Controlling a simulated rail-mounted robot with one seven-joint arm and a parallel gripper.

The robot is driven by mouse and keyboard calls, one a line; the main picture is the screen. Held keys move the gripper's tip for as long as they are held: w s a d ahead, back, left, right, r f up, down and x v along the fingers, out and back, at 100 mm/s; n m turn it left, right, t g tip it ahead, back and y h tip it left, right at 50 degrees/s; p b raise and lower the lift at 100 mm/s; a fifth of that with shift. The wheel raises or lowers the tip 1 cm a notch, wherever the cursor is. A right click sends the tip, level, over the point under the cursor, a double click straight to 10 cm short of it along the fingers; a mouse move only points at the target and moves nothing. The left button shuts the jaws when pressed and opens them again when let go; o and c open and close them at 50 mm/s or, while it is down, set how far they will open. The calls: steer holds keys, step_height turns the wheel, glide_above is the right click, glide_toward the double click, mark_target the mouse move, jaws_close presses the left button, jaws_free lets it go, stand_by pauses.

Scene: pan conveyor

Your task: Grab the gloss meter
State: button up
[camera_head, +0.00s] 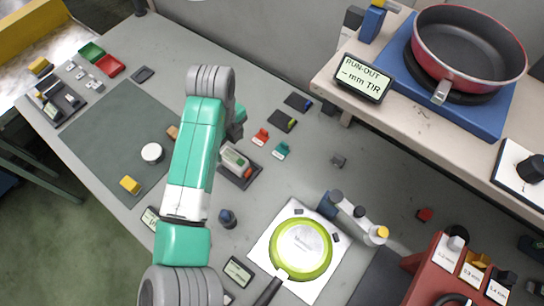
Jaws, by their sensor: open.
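A small pale grey box with a greenish window and a red end (235,161) lies on a dark pad (238,184) near the table's middle. It may be the gloss meter, but I cannot read a label on it. My green and white arm passes just left of it and hides part of its surroundings. My gripper is not visible; the arm's upper links cover where it may be.
A green-rimmed pan (301,249) lies on a white sheet in front. A red pan (468,44) stands on the raised shelf at the right. A dark mat (110,135) holds a white disc (152,152) and a yellow block (130,185). Small coloured pieces lie behind the box.

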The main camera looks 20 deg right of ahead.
mark_target(232, 157)
steer(key=shift+s+a+f, duration=0.1)
steer(key=shift+f, duration=0.1)
step_height(232, 157, down, 8)
steer(key=shift+s+r+b, duration=0.1)
steer(key=shift+r+b, duration=0.15)
steer(key=shift+b, duration=0.9)
steer(key=shift+r, duration=0.1)
steer(key=shift+c, duration=0.2)
steer(key=c, duration=1.3)
step_height(232, 157, up, 10)
steer(key=p, duration=0.3)
